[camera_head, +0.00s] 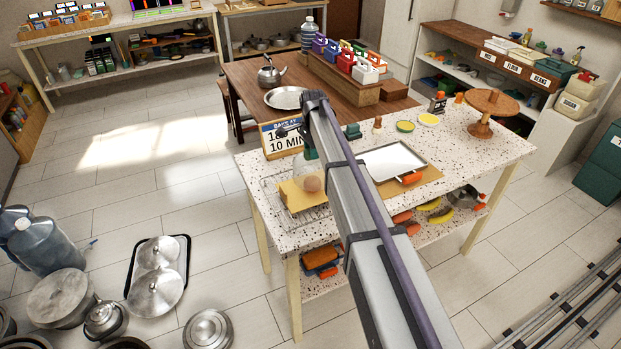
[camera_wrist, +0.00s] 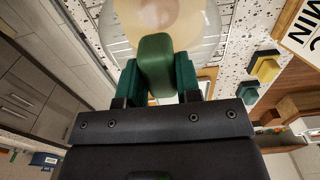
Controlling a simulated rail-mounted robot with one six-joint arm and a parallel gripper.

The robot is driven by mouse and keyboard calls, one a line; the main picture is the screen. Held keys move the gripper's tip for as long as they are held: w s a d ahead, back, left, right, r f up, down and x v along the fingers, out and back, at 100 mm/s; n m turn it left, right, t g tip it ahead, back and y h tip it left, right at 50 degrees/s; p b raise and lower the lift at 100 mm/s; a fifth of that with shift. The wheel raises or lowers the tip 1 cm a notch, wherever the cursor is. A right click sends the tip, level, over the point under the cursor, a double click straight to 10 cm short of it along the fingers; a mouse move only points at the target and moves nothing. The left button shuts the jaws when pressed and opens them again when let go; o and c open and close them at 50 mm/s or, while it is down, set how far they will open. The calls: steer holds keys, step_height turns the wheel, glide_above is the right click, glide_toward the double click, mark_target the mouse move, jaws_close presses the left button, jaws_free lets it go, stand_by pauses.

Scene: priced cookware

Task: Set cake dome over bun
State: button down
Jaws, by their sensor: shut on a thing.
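A round brown bun (camera_head: 312,184) sits on a yellow-tan board (camera_head: 292,197) on the wire rack, at the left end of the speckled counter. The cake dome is clear and glassy; its curved wall (camera_wrist: 205,38) shows in the wrist view, with the pale bun (camera_wrist: 160,14) seen through it. My gripper (camera_wrist: 156,80) has green fingers, shut on the dome's green knob (camera_wrist: 155,55). In the head view my arm comes down over the counter and the dome shows only faintly around the bun. I cannot tell whether its rim touches the board.
The wire rack (camera_head: 268,188) lies under the board. A sign (camera_head: 281,138) stands behind it. A metal tray (camera_head: 392,161) lies right of my arm, with a wooden stand (camera_head: 491,105) farther right. A brown table (camera_head: 240,82) with a metal plate (camera_head: 285,98) is behind.

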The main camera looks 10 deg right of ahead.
mark_target(313, 162)
step_height(313, 162, down, 5)
steer(key=b, duration=0.3)
steer(key=shift+f+b, duration=0.1)
steer(key=shift+b, duration=0.3)
steer(key=shift+r, duration=0.3)
steer(key=shift+f, duration=0.1)
steer(key=c, duration=1.3)
jaws_free()
steer(key=shift+f, duration=0.15)
steer(key=o, duration=0.5)
